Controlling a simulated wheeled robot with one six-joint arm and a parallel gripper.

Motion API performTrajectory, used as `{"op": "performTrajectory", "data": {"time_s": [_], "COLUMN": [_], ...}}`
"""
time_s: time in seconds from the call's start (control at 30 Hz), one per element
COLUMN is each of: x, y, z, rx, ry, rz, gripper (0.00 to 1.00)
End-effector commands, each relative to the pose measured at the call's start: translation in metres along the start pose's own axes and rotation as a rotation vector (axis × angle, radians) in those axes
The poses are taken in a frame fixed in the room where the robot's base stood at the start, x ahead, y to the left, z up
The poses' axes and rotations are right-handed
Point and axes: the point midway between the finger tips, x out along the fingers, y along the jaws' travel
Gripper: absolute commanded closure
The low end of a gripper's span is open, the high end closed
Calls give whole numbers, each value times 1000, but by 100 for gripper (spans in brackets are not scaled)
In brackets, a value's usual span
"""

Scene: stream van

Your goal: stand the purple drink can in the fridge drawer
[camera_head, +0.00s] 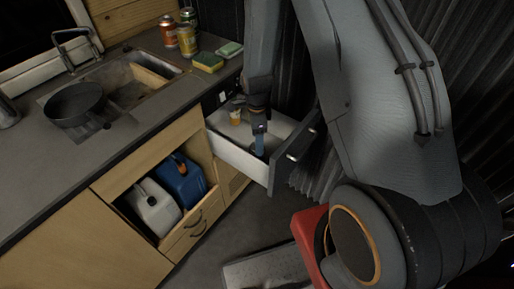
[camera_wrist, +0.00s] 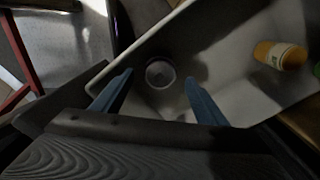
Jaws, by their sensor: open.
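The white fridge drawer (camera_head: 235,156) is pulled out below the counter; its pale wall also shows in the wrist view (camera_wrist: 222,50). My gripper (camera_head: 259,152) points down into the drawer near its front end. In the wrist view its two blue fingers (camera_wrist: 159,77) are spread apart. A round grey can top (camera_wrist: 160,73) shows between the fingertips, with the can seemingly upright on the drawer floor. I see no clear gap or contact between it and the fingers. Its side is hidden, so I cannot confirm that it is purple.
An orange container (camera_wrist: 280,55) lies in the drawer; it also shows in the head view (camera_head: 235,116). Several cans (camera_head: 187,40) and a sponge (camera_head: 208,62) are on the counter by the sink (camera_head: 125,88).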

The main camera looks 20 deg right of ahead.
Motion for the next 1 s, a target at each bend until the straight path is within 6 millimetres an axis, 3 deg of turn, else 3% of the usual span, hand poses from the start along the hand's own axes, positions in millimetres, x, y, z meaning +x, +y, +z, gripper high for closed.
{"op": "performTrajectory", "data": {"time_s": [0.3, 0.47, 0.57, 0.8, 1.0], "x": [-26, -53, -87, -168, -213], "y": [0, 8, 21, 76, 128], "z": [0, -2, -4, -14, -23], "rx": [-6, -139, -338, -940, -1401], "ry": [0, -1, 0, 16, 40], "rz": [-1, -10, -23, -50, -67], "gripper": [34, 34, 34, 34, 34]}}
